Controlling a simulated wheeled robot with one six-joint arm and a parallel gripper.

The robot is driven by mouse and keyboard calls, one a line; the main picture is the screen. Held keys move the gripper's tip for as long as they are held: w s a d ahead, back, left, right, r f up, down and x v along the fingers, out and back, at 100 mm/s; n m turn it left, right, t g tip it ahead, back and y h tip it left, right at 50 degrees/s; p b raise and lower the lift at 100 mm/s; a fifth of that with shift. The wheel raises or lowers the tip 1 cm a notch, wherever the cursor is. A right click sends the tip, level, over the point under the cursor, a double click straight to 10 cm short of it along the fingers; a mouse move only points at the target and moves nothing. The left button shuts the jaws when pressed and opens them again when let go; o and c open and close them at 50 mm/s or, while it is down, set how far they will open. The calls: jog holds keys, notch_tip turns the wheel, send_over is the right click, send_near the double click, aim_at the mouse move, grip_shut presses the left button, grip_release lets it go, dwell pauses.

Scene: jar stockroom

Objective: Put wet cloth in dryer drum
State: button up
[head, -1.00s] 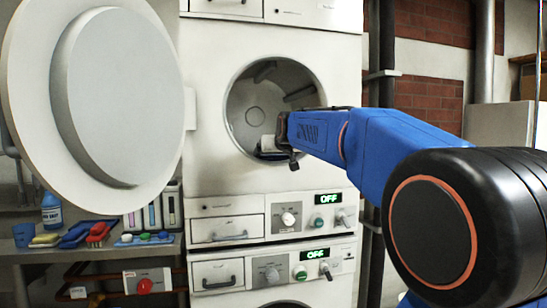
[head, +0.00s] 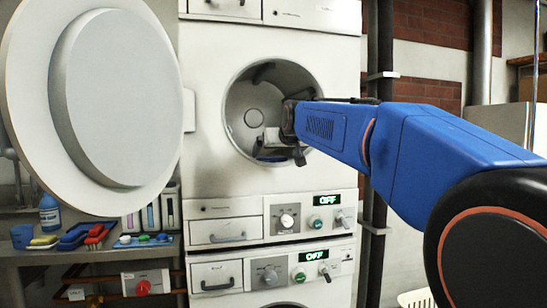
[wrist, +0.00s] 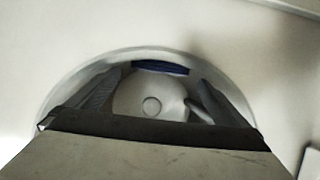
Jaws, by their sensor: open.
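The dryer drum (head: 250,90) is a round grey metal opening in the white upper machine, with its round door (head: 125,95) swung open to the left. My gripper (head: 278,148) reaches in from the right and is at the lower right of the opening. Its jaws are open. A small dark blue patch (head: 268,159), which looks like the cloth, lies low in the drum mouth, below and apart from the fingers as far as I can tell. A blue strip (wrist: 160,67) also shows in the wrist view beyond the gripper. Most of it is hidden.
A second machine with a control panel (head: 240,274) stands below; both displays read OFF. A shelf at the lower left holds a blue bottle (head: 50,214), a blue cup (head: 22,236) and brushes. Dark vertical pipes stand right of the dryer, behind my arm.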

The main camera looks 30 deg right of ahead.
jog(key=shift+v, duration=2.7)
jog(key=s+a+f+n+g+y, duration=0.1)
jog(key=s+a+f, duration=0.4)
jog(key=s+f, duration=0.5)
jog(key=s+a+f+n+g+y, duration=0.1)
jog(key=s+a+f+g, duration=0.3)
jog(key=s+f, duration=0.7)
jog(key=s+a+f+n+g+y, duration=0.1)
jog(key=s+a+f+g, duration=0.2)
jog(key=f, duration=1.9)
jog(key=s+a, duration=0.4)
jog(key=s, duration=0.4)
jog(key=shift+a+f+y, duration=0.2)
jog(key=shift+y, duration=0.2)
